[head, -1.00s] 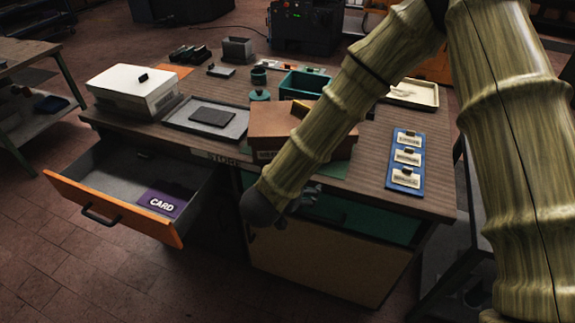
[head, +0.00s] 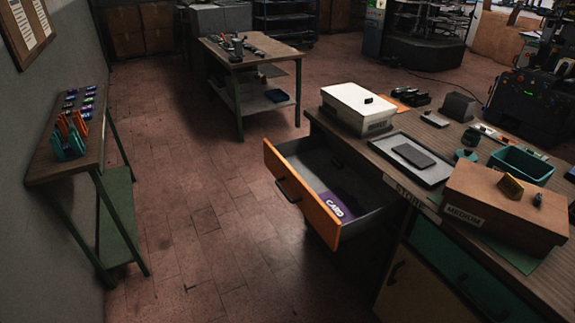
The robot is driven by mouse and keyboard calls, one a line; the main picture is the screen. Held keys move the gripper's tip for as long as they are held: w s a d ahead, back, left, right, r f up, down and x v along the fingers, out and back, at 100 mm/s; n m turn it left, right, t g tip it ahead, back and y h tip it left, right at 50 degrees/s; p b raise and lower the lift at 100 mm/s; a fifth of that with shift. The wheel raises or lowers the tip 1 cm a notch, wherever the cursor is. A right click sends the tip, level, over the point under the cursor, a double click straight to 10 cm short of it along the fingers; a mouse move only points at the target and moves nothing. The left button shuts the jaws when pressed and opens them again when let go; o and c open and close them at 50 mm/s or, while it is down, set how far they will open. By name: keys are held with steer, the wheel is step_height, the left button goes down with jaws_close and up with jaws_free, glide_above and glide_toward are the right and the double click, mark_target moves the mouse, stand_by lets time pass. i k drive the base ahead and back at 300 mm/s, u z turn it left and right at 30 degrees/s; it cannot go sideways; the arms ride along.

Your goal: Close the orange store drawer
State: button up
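The orange store drawer (head: 300,193) is pulled out from the left end of the wooden desk. Its orange front (head: 318,208) has a dark bar handle (head: 287,191) and faces left. A purple card packet (head: 334,205) lies inside the drawer near the front, marked CARD. The drawer's STORE label (head: 407,193) is on the desk edge. My gripper and arm are not in the head view now, so nothing shows touching the drawer.
On the desk are a white box (head: 357,107), a grey tray (head: 437,170), a brown box marked MEDIUM (head: 490,205) and a teal bin (head: 522,164). Open tiled floor (head: 215,225) lies left of the drawer. A narrow side table (head: 48,165) stands along the left wall.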

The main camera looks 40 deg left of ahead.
mark_target(303, 169)
steer(key=z, duration=0.05)
steer(key=k, duration=0.15)
steer(key=z, duration=1)
steer(key=i, duration=0.8)
steer(key=u, duration=2.8)
